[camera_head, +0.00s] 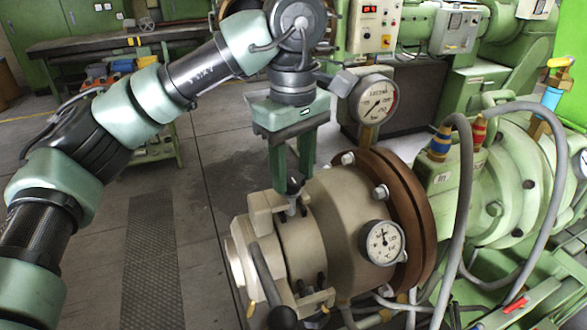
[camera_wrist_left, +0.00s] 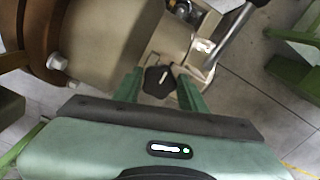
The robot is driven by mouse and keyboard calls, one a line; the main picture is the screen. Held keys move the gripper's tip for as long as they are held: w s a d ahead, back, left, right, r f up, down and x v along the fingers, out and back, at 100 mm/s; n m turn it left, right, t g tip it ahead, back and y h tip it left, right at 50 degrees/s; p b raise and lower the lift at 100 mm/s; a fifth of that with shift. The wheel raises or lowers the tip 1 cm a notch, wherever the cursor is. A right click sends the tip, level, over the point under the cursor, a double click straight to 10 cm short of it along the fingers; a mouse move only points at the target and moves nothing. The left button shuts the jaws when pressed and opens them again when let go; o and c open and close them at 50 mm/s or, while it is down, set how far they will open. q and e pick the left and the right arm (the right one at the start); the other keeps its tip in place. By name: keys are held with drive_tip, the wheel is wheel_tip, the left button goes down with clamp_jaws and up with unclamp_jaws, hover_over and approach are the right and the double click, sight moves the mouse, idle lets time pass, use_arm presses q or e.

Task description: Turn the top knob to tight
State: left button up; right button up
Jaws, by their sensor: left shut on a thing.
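The top knob (camera_head: 294,183) is small and black and stands on a metal stem on top of the beige extruder head's clamp (camera_head: 268,208). My left gripper (camera_head: 292,180) points down onto it from above, its green fingers on either side of the knob, partly hiding it. In the left wrist view the black lobed knob (camera_wrist_left: 158,81) sits between the fingertips (camera_wrist_left: 160,88), with a pale stem or mark at its middle. The left gripper is shut on the knob. My right gripper is in neither view.
A round gauge (camera_head: 376,98) stands behind the left gripper; another gauge (camera_head: 383,243) faces front on the beige barrel. A lever with a black ball (camera_head: 282,317) hangs at the clamp's front. Grey hoses (camera_head: 464,200) loop at right.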

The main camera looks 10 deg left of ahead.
sight(293, 178)
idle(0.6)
use_arm(q)
drive_tip(key=o, duration=1.4)
drive_tip(key=shift+c, duration=0.2)
drive_tip(key=shift+r, duration=0.1)
wheel_tip(293, 178, up, 8)
drive_tip(key=shift+f, duration=0.15)
